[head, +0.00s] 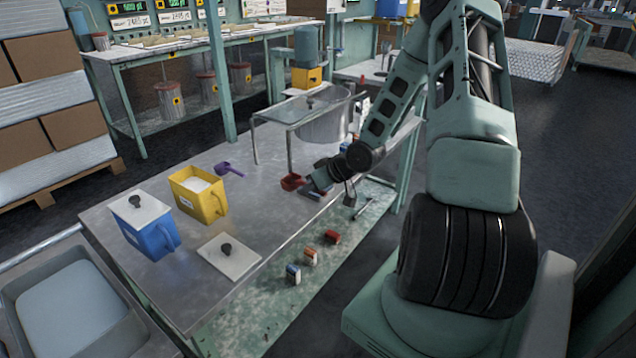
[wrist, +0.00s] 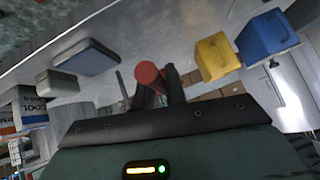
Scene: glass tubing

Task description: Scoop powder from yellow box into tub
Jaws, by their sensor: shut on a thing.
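The yellow box (head: 183,201) stands open on the metal table with white powder (head: 196,184) inside; it also shows in the wrist view (wrist: 216,56). My gripper (head: 312,183) is low over the table's right part, shut on the red scoop (head: 292,182).
A blue box (head: 148,236) with its lid on stands beside the yellow box. A loose white lid (head: 229,258) lies in front, and a purple scoop (head: 228,168) lies behind. A stand (head: 289,150) bears a knobbed lid (head: 311,103). Small blocks (head: 310,256) lie on the lower shelf.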

